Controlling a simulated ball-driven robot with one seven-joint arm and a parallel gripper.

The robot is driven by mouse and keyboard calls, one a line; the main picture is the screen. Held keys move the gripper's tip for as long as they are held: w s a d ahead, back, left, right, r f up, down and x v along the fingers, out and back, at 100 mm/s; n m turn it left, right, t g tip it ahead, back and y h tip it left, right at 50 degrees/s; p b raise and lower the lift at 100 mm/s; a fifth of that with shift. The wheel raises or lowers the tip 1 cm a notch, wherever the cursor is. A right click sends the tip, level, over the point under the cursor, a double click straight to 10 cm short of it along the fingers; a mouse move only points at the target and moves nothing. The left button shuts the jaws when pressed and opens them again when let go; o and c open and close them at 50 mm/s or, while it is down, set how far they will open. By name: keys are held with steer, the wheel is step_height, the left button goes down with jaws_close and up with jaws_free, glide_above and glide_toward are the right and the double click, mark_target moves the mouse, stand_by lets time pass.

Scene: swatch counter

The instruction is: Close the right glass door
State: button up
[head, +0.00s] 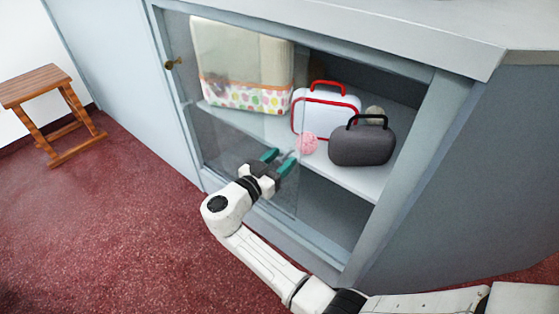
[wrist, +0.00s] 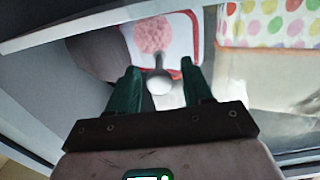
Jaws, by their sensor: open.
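The cabinet has sliding glass doors. The right glass door (head: 228,137) appears slid to the left, its free edge near the middle of the cabinet front, so the right half stands open. Which of the overlapping panes is which is hard to tell. Contact cannot be seen. My gripper also shows in the wrist view (wrist: 158,88).
Behind the doors a shelf holds a dotted bag (head: 240,75), a white red-trimmed case (head: 322,112), a dark grey bag (head: 362,145) and a pink ball (head: 307,144). A brass knob (head: 172,63) is at the far left. A wooden stool (head: 38,84) stands left on clear red carpet.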

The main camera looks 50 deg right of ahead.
jaws_close()
stand_by(0.3)
stand_by(0.3)
